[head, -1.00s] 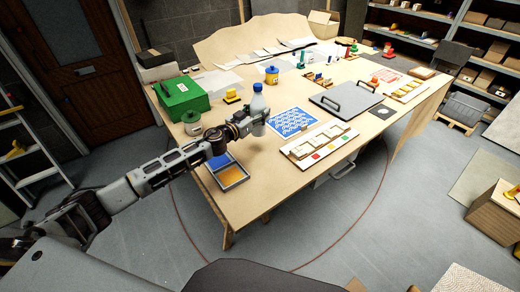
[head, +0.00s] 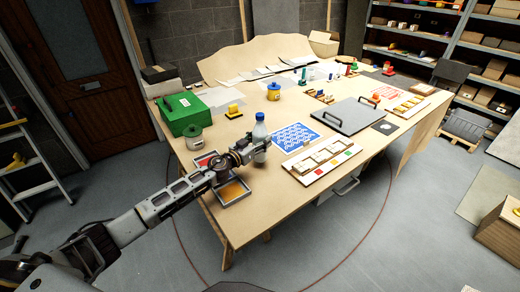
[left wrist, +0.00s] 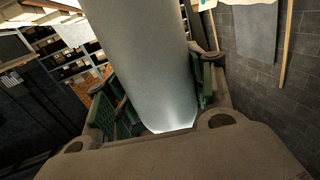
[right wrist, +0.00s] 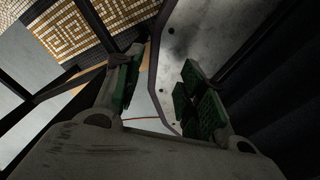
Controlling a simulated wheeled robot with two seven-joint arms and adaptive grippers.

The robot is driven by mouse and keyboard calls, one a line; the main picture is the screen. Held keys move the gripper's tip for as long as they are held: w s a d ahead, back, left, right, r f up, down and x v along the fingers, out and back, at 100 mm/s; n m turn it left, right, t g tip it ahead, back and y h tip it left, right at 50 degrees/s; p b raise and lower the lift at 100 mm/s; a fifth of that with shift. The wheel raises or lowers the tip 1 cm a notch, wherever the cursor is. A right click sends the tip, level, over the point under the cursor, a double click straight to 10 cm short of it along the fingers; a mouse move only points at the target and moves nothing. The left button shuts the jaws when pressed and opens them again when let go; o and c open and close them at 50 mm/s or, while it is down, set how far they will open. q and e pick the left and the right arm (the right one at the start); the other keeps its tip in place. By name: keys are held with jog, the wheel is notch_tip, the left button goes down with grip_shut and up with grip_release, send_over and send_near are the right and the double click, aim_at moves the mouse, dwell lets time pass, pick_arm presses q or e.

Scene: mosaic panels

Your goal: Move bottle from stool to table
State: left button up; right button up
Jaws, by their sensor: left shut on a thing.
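A clear bottle with a blue cap (head: 259,130) is upright at the near left part of the wooden table (head: 250,205). My left gripper (head: 258,150) is shut on it, and the left wrist view shows the pale bottle body (left wrist: 150,70) between the green finger pads. I cannot tell whether the bottle's base touches the table top. My right gripper (right wrist: 158,95) shows only in the right wrist view, open and with nothing between its fingers. No stool is clearly seen.
A tray with red and orange parts (head: 232,192) lies under my left forearm. A green box (head: 184,113), a grey-green tin (head: 194,138), a blue patterned sheet (head: 289,137) and a white panel with tiles (head: 322,160) lie around the bottle. Bare table lies in front.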

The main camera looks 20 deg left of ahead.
dwell(0.4)
pick_arm(q)
jog(key=shift+f+b, duration=0.9)
jog(key=shift+f, duration=1)
pick_arm(e)
jog(key=shift+w+d+f, duration=0.15)
jog(key=shift+d+f, duration=0.65)
jog(key=shift+f, duration=0.3)
pick_arm(q)
jog(key=o, duration=0.9)
jog(key=shift+f, duration=0.15)
jog(key=o, duration=0.4)
pick_arm(e)
jog(key=shift+a, duration=0.8)
jog(key=shift+d+r, duration=0.1)
jog(key=shift+r, duration=0.05)
